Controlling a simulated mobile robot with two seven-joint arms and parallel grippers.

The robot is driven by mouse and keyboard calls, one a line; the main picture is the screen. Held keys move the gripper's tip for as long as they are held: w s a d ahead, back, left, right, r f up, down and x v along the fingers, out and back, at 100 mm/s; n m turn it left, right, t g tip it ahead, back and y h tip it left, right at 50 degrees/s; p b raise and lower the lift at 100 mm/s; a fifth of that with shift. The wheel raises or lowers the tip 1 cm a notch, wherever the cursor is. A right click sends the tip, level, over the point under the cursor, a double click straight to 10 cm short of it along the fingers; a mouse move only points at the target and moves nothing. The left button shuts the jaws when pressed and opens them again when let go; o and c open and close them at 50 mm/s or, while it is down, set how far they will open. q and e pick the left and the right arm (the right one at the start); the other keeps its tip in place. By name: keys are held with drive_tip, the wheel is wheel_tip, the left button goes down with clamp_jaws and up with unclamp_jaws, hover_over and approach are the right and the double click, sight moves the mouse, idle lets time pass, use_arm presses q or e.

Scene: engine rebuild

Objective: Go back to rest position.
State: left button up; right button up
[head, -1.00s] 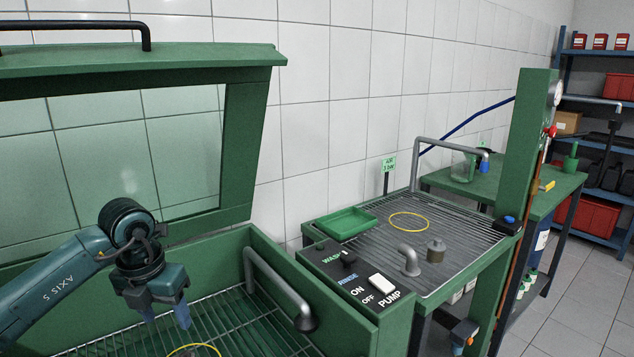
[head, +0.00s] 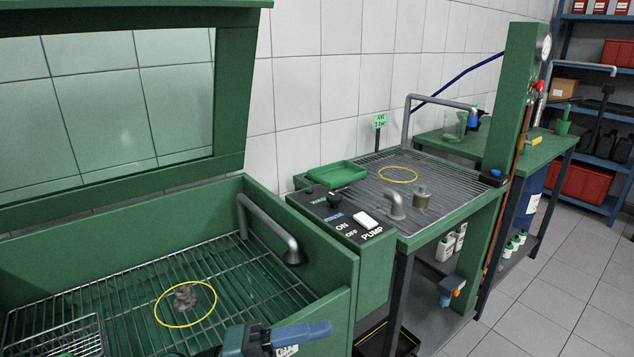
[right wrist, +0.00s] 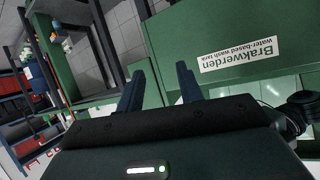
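A small grey part (head: 186,298) rests on the tank grating inside a yellow ring (head: 158,312), clear of both grippers.
The tank lid (head: 232,90) stands open. A wire basket (head: 85,325) sits at the tank's left. A bent pipe (head: 270,232) hangs over the grating. The pump panel (head: 330,225) and slatted bench (head: 455,185) stand to the right. Floor (head: 560,290) is clear at far right.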

use_arm(q)
drive_tip(key=w+a+f+n+t+y+b, duration=0.1)
drive_tip(key=a+f+n+t+y, duration=0.4)
drive_tip(key=n+t, duration=0.5)
drive_tip(key=a+f+n+t+y+b, duration=0.2)
drive_tip(key=a+f+n+t+y, duration=0.3)
drive_tip(key=n, duration=0.8)
drive_tip(key=s+a+f+n+g+y+b, duration=0.1)
drive_tip(key=s+a+f+n+g+y, duration=0.1)
drive_tip(key=s+f+n+y, duration=0.3)
drive_tip(key=s+a+f+n+g+y+b, duration=0.1)
drive_tip(key=s+f+n+g, duration=0.15)
drive_tip(key=f, duration=0.45)
drive_tip(key=r+p, duration=0.1)
drive_tip(key=p, duration=0.4)
drive_tip(key=r+g+p, duration=0.1)
drive_tip(key=r+p, duration=0.1)
drive_tip(key=p, duration=0.3)
drive_tip(key=a+r+g+y+p, duration=0.1)
drive_tip(key=p, duration=0.4)
drive_tip(key=shift+s+r, duration=0.15)
drive_tip(key=shift+s, duration=0.2)
use_arm(e)
drive_tip(key=r, duration=0.1)
drive_tip(key=r+g, duration=0.1)
drive_tip(key=d+h, duration=0.1)
drive_tip(key=shift+s+d+r, duration=0.1)
drive_tip(key=shift+s+r, duration=0.2)
drive_tip(key=shift+r, duration=0.1)
drive_tip(key=shift+f, duration=0.15)
